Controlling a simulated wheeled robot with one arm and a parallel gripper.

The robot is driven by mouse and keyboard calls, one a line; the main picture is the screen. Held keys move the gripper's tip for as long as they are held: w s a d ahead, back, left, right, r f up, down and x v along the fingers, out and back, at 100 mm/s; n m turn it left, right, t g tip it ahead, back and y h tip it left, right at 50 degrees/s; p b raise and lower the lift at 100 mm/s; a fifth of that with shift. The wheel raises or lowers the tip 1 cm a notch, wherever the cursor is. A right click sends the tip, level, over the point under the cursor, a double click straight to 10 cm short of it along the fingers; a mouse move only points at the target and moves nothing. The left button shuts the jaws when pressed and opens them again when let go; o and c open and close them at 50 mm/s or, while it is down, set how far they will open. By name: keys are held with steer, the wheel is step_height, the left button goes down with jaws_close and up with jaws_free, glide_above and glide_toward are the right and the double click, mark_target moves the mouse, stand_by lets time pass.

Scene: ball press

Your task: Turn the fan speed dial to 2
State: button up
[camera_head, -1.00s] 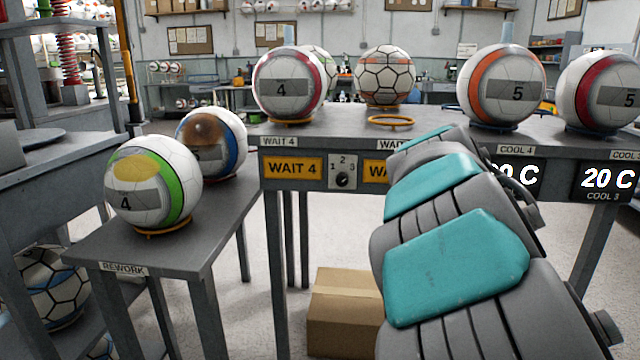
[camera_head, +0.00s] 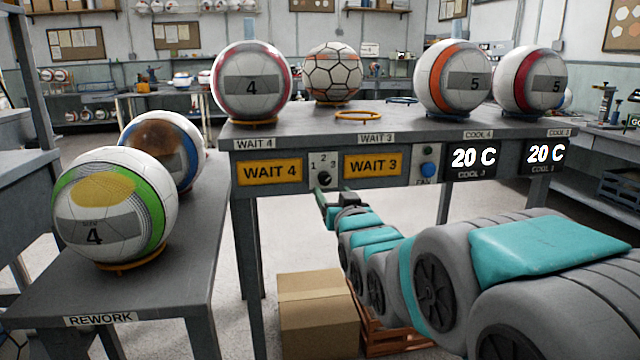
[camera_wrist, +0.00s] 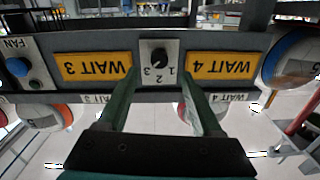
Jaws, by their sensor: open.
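The dial (camera_head: 324,179) is a small black knob on a pale plate marked 1, 2 and 3, set in the table's front edge between the WAIT 4 and WAIT 3 signs. I cannot tell which number it points at. The dial shows upside down in the wrist view (camera_wrist: 159,57). My gripper (camera_wrist: 160,76) is open and empty, with its green fingers on either side of the dial in that picture, apart from the knob. In the head view my gripper (camera_head: 335,196) is small, just below the dial plate.
A blue button (camera_head: 428,169) labelled FAN sits right of the WAIT 3 sign (camera_head: 373,166). Several balls stand on rings along the table top (camera_head: 300,118). The rework table (camera_head: 190,240) with two balls is at left. A cardboard box (camera_head: 318,310) lies on the floor below.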

mark_target(326, 181)
steer(key=shift+p+x, duration=0.3)
steer(key=shift+x, duration=3.3)
jaws_close()
